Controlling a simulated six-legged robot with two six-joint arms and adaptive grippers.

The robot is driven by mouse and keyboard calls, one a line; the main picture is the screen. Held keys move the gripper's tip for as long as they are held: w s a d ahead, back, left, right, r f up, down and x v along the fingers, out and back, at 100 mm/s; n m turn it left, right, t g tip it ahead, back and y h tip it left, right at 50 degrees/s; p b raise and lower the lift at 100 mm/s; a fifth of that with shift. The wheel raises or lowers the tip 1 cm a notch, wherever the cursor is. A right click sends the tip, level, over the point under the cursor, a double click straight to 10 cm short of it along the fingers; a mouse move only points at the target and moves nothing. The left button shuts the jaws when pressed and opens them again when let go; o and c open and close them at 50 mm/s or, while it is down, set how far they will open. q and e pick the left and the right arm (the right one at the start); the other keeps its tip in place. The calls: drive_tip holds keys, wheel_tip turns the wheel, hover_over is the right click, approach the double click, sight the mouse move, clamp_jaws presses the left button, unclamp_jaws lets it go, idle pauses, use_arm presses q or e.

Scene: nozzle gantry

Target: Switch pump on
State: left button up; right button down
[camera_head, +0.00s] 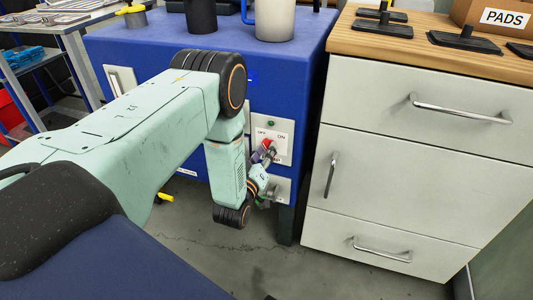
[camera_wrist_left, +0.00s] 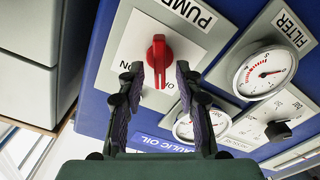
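The red pump knob (camera_wrist_left: 158,55) sits on a white plate (camera_wrist_left: 178,22) lettered PUMP in the left wrist view. In the head view the white plate (camera_head: 285,130) carries OFF and ON lettering, and the red knob (camera_head: 270,143) shows partly behind my gripper. My left gripper (camera_wrist_left: 160,78) is open, with one dark-padded finger on each side of the knob and gaps visible. In the head view the left gripper (camera_head: 262,158) is at the plate. I cannot tell which mark the knob points to. My right gripper is not in view.
A FILTER gauge (camera_wrist_left: 264,71), a lower gauge (camera_wrist_left: 200,122) and a black knob (camera_wrist_left: 278,130) sit beside the plate. A pale drawer cabinet (camera_head: 400,125) stands close right of the blue machine (camera_head: 130,48). A cream mug-like container (camera_head: 274,18) stands on top.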

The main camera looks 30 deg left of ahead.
use_arm(q)
drive_tip(key=shift+w+a, duration=0.15)
drive_tip(key=shift+w, duration=0.55)
clamp_jaws()
